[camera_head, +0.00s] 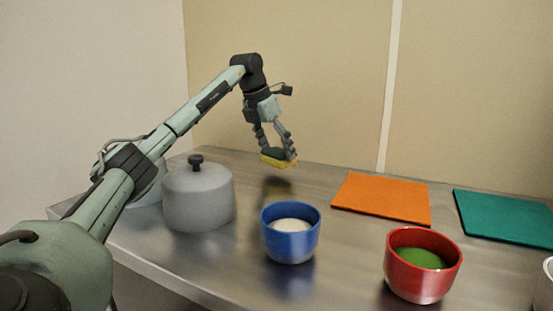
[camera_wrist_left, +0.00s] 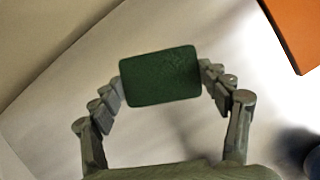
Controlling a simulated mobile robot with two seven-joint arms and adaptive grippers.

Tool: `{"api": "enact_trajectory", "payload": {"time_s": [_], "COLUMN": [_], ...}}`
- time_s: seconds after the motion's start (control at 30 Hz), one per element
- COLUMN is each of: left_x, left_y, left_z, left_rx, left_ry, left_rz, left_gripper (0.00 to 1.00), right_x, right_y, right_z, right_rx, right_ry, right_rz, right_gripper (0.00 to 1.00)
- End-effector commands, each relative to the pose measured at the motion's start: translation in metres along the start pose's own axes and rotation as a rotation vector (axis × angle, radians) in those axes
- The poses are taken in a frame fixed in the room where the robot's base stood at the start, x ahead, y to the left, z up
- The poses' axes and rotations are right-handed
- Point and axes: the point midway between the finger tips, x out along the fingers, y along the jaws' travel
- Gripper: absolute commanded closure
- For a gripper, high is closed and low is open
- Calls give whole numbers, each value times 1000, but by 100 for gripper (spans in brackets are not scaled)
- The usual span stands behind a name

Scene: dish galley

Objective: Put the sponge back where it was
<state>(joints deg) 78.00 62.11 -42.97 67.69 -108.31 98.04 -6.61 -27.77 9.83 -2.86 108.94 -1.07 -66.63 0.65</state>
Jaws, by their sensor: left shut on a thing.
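The sponge (camera_head: 279,160) is a small yellow block with a dark green side. My left gripper (camera_head: 277,153) is shut on it and holds it above the steel table, towards the back. A shadow or reflection shows on the table below it. In the left wrist view the green face of the sponge (camera_wrist_left: 162,76) sits between the two fingers of my left gripper (camera_wrist_left: 162,82). My right gripper is in neither view.
A grey lidded pot (camera_head: 199,198) stands left, partly in front of a pale vessel (camera_head: 148,188). A blue bowl (camera_head: 290,235) and a red bowl (camera_head: 422,268) with green contents stand in front. Orange (camera_head: 382,199) and teal (camera_head: 506,217) mats lie right. A white item (camera_head: 546,285) is cut off.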

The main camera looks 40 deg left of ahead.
Motion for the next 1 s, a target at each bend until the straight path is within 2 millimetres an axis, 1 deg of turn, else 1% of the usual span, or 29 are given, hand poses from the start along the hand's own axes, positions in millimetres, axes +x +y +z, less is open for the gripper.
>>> {"api": "enact_trajectory", "payload": {"time_s": [0.03,0.1,0.17,0.27,0.5,0.53,0.7,1.0], "left_x": [10,19,24,25,27,27,27,26], "left_y": [0,1,1,0,0,0,0,0], "left_z": [-5,-10,-12,-11,-12,-12,-12,-12], "left_rx": [0,0,0,0,0,0,0,0], "left_ry": [4,4,2,-1,0,0,0,-1], "left_rz": [1,2,1,0,0,0,0,0], "left_gripper": [47,47,47,47,47,23,3,3], "right_x": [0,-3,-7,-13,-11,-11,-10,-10], "right_y": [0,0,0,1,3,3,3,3], "right_z": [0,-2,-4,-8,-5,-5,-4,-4], "right_rx": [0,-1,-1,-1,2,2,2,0], "right_ry": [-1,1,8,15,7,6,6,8], "right_rz": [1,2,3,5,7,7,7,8], "right_gripper": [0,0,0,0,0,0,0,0]}}
